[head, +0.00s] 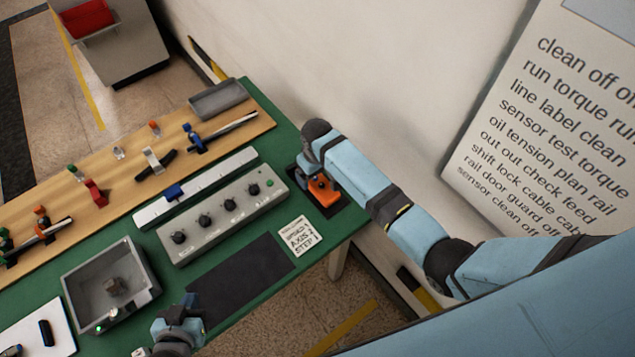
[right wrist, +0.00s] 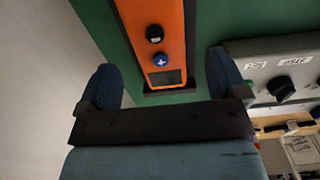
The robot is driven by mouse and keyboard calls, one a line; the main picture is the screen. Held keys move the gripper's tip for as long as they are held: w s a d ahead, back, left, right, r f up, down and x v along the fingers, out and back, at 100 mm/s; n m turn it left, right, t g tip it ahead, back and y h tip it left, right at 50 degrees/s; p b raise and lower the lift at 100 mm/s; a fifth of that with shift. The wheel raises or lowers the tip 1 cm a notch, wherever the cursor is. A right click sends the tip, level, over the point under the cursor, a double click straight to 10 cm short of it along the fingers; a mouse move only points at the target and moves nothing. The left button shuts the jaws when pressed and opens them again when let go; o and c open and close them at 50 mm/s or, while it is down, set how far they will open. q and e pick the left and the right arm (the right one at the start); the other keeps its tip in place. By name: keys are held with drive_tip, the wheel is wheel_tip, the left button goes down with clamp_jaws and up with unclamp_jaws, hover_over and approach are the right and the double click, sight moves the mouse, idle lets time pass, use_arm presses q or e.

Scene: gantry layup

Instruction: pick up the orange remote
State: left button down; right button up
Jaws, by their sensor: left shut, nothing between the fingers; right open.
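The orange remote (head: 323,191) lies on a black pad (head: 331,207) at the right end of the green bench, partly covered by my right arm in the head view. In the right wrist view the remote (right wrist: 155,38) shows a black button, a blue button marked with a plus and a dark window. My right gripper (head: 308,178) is mostly hidden in the head view. My left gripper (head: 182,312) is shut and empty at the bench's front.
A grey control box (head: 222,220) with several knobs stands left of the remote. A white label card (head: 300,237) and a dark mat (head: 235,283) lie in front. A grey bin (head: 110,284) is further left. A wall (head: 330,70) rises behind the bench.

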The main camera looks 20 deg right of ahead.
sight(317, 181)
wheel_tip(317, 181, down, 5)
drive_tip(key=shift+r, duration=0.15)
use_arm(q)
drive_tip(key=shift+w+r, duration=0.3)
drive_tip(key=shift+r, duration=0.2)
use_arm(e)
drive_tip(key=shift+c, duration=0.2)
drive_tip(key=c, duration=1.1)
use_arm(q)
drive_tip(key=shift+s+f, duration=0.2)
drive_tip(key=shift+s, duration=0.2)
use_arm(e)
drive_tip(key=shift+r, duration=0.2)
